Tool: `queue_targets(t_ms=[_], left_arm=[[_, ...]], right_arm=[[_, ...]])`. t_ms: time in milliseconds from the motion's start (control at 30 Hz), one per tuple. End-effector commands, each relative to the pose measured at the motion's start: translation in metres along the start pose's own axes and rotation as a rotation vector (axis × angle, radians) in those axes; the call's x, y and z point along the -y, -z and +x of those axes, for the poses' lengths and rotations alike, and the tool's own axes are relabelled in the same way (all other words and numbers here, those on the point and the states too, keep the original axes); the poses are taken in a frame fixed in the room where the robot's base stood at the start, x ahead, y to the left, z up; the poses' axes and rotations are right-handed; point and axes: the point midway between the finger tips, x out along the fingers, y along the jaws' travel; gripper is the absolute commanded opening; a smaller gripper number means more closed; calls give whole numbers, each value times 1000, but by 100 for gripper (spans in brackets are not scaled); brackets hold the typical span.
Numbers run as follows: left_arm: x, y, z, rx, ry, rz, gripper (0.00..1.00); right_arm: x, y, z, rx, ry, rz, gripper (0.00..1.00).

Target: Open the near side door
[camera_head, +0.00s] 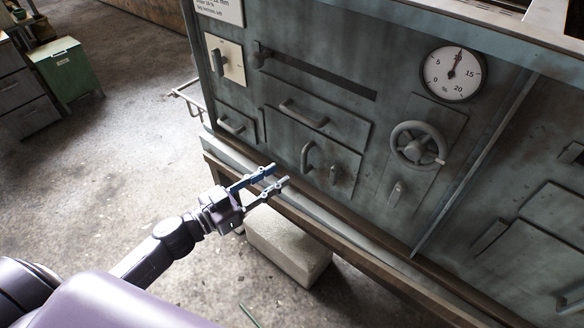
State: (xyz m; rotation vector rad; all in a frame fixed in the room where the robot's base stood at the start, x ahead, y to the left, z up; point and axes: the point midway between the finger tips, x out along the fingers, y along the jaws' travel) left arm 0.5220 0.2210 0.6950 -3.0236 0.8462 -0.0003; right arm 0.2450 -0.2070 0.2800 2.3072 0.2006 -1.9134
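A grey-green machine front fills the right side. It has a low door (345,176) with a curved vertical handle (306,156) at its left and a small latch (334,175); it looks closed. Above it is a panel (345,124) with a bar handle (303,113). I cannot tell which panel the task calls the near side door. My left gripper (280,174) is open and empty, its two fingers apart and pointing toward the machine. Its tips show just left of and below the curved handle, and no contact is visible. My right gripper is not in view.
A handwheel (417,146) and a round gauge (453,73) are on the machine's right part. A ledge (330,222) runs along its foot, with a pale block (287,245) below. A green cabinet (66,70) stands far left. The floor between is clear.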

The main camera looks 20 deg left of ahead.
Motion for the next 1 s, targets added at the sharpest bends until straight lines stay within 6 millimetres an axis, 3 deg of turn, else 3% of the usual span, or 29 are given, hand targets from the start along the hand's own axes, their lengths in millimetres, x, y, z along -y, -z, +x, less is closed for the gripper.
queue_targets(t_ms=[533,1000], left_arm=[[0,2,66,-3,-1,-1,29],[0,1,77,0,1,-2,27]], right_arm=[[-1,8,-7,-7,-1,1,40],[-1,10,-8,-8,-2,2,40]])
